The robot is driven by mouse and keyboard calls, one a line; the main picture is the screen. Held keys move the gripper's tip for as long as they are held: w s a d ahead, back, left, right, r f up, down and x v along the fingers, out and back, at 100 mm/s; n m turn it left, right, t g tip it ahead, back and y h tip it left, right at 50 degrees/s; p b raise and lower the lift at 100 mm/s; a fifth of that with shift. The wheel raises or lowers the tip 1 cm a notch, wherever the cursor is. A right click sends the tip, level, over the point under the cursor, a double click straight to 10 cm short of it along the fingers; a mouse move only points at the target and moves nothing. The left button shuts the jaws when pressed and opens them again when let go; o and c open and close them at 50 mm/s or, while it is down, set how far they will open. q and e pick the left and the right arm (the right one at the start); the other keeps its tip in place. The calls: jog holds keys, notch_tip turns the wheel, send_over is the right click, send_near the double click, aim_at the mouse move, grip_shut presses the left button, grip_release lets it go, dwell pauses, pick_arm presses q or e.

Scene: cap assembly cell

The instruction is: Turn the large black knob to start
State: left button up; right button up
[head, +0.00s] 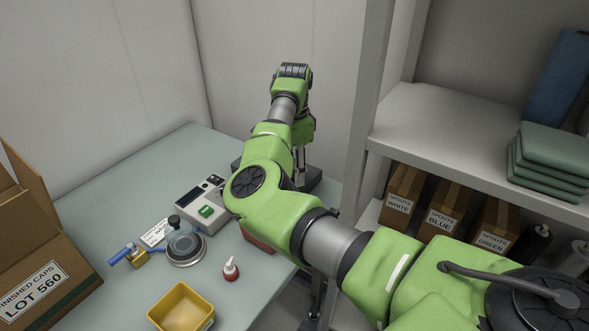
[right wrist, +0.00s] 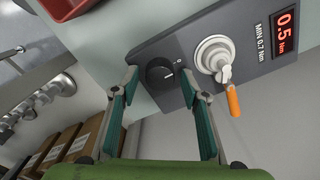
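The large black knob (right wrist: 160,73) sits on a grey control panel (right wrist: 145,50) in the right wrist view. Its white pointer mark faces roughly toward the right, near a small "0" on the panel. My right gripper (right wrist: 158,82) is open, with one green-padded finger on each side of the knob in the picture. I cannot tell whether the fingertips touch the knob; gaps show beside it. In the head view my right arm reaches down over the panel (head: 312,178) and hides the knob. My left gripper is in neither view.
Beside the knob are a white round fitting (right wrist: 214,55) with an orange-handled lever (right wrist: 233,100) and a red display (right wrist: 285,32) reading 0.5 Nm. On the bench are a grey device (head: 203,205), a yellow bin (head: 182,308) and a red-and-white bottle (head: 231,268). Shelving (head: 440,125) stands right.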

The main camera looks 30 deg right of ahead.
dwell(0.3)
notch_tip(320, 180, up, 12)
dwell(0.5)
dwell(0.4)
